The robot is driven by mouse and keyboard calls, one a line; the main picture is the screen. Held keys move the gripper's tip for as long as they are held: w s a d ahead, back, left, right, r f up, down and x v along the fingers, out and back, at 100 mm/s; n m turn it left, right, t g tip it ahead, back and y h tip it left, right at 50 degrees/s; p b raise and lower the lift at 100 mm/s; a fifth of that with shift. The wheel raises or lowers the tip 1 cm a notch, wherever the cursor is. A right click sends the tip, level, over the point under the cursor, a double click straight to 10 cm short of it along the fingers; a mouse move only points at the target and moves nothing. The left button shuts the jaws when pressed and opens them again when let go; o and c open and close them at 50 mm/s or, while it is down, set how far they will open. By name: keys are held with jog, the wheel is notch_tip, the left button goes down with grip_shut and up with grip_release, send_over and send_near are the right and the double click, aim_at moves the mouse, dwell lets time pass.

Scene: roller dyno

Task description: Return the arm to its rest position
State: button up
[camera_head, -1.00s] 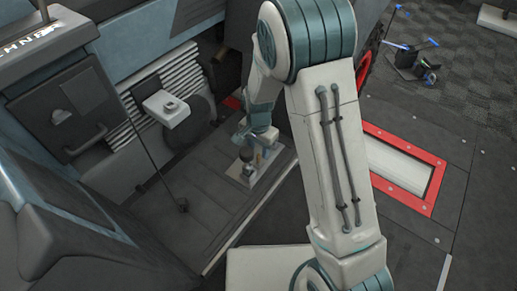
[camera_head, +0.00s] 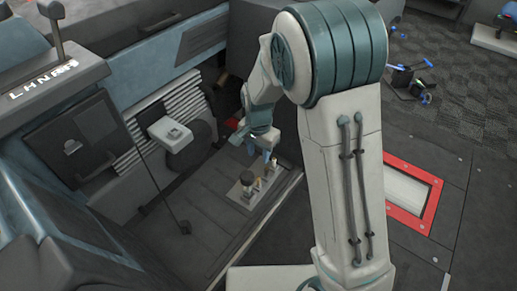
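My arm, white with teal joints, rises from the bottom centre of the head view and bends over at a large elbow. Its forearm points away and down into the footwell of a vehicle-like cabin. My gripper (camera_head: 268,155) hangs above the right part of the footwell floor, near a small plate with pedal-like or knob-like parts (camera_head: 245,187). The gripper is small and partly blurred against that plate. I cannot tell whether its fingers are open or whether they touch anything.
A shift panel with a lever (camera_head: 58,75) stands at the upper left. A white box (camera_head: 171,134) sits on the cabin wall. A red-framed floor opening (camera_head: 407,195) lies right of my arm. A small dark item with blue parts (camera_head: 407,80) is on the carpet beyond.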

jog(key=shift+r, duration=0.1)
jog(key=s+d+r+n+t+p, duration=0.1)
jog(key=s+d+r+p, duration=0.3)
jog(key=r+p, duration=0.5)
jog(key=s+d+r+n+t+p, duration=0.1)
jog(key=s+d+r+n+p, duration=0.2)
jog(key=r, duration=1.7)
jog(key=s+d+r+n+p, duration=0.2)
jog(key=s+d+r+p, duration=0.4)
jog(key=s+r+p, duration=0.5)
jog(key=shift+s+d+r+n+t+p, duration=0.35)
jog(key=shift+r+p, duration=1.55)
jog(key=shift+p, duration=1)
